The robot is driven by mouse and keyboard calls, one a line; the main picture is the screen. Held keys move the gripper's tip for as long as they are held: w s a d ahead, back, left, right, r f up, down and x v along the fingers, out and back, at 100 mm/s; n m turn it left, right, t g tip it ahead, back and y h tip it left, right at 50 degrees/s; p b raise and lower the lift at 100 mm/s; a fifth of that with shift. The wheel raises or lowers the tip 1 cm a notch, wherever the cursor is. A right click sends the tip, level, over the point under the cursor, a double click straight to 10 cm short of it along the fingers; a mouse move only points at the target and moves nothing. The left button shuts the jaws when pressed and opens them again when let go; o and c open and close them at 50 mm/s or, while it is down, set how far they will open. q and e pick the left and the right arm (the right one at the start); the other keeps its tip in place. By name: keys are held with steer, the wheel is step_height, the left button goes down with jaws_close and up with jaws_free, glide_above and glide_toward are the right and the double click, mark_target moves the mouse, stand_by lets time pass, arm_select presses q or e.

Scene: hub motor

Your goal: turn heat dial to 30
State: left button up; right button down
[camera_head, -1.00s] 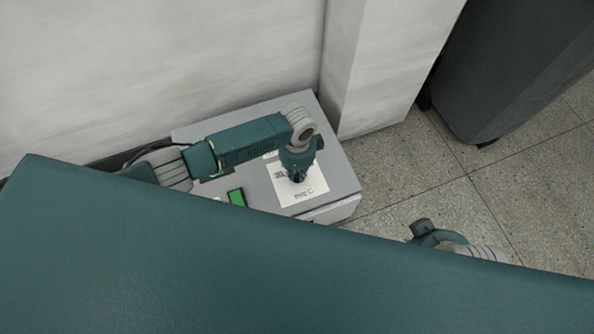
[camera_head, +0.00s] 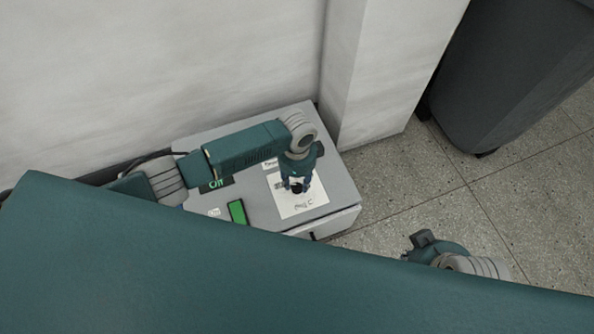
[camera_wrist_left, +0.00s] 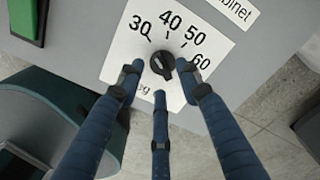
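The heat dial (camera_wrist_left: 162,65) is a small dark round knob on a white scale card (camera_wrist_left: 125,48) marked 30, 40, 50 and 60. In the head view the card (camera_head: 318,193) lies on top of the grey cabinet, and my gripper partly covers it. My left gripper (camera_wrist_left: 160,82) is open, with its three blue fingers spread around the dial, two at the sides and one at the near side. I cannot tell whether any finger touches the knob. The dial's exact setting is unclear.
The grey cabinet (camera_head: 345,190) stands against the white wall (camera_head: 160,70). A green switch (camera_head: 237,211) and a dark display with green characters (camera_head: 216,184) are on its top. A dark grey bin-like object (camera_head: 500,70) stands at upper right. Tiled floor (camera_head: 400,180) is clear between.

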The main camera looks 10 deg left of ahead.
mark_target(297, 187)
arm_select(q)
step_height(297, 187, up, 10)
stand_by(0.3)
steer(key=shift+f, duration=0.1)
stand_by(0.3)
